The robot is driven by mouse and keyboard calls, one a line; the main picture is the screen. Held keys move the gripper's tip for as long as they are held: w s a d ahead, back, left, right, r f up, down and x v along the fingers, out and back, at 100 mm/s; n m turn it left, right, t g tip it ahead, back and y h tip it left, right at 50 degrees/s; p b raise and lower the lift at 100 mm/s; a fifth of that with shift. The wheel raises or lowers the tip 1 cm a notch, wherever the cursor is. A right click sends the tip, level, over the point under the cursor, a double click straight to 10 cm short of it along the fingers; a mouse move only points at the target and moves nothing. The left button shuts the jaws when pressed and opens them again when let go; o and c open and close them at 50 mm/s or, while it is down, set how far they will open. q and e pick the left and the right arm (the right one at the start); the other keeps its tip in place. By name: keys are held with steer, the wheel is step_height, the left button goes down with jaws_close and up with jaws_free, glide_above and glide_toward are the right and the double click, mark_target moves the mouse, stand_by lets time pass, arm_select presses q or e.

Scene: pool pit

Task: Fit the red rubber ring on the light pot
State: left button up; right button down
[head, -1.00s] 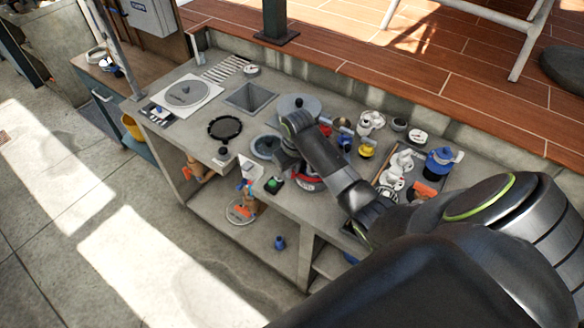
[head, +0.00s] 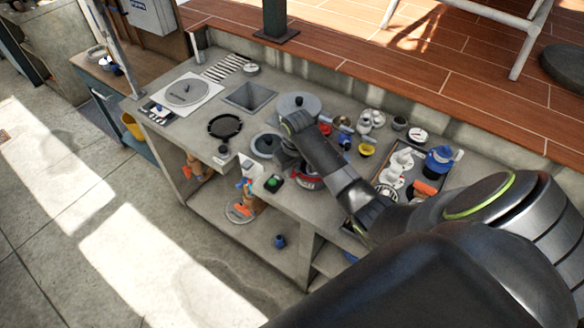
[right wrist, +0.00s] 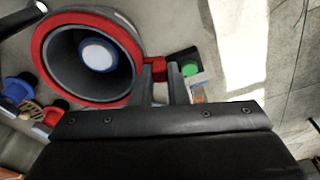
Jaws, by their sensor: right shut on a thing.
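The red rubber ring (right wrist: 46,36) shows in the right wrist view as a wide band around the open mouth of the light pot (right wrist: 66,52). The pot is dark grey inside, with a round white and blue part at its middle. I cannot tell whether the ring is fully seated. My right gripper (right wrist: 160,78) is shut on a small red tab at the ring's side. In the head view a part of the red ring (head: 309,183) shows below my right forearm, which hides most of the pot and the gripper. My left gripper is not in view.
A black box with a green button (head: 273,183) sits close by at the bench's front edge. A black ring (head: 225,126), a square basin (head: 249,97) and a grey disc plate (head: 187,92) lie to the left. A tray with white fittings and a blue pump (head: 439,160) stand right.

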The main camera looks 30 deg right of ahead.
steer(key=c, duration=1.2)
jaws_free()
steer(key=shift+r, duration=2.45)
steer(key=shift+r, duration=2)
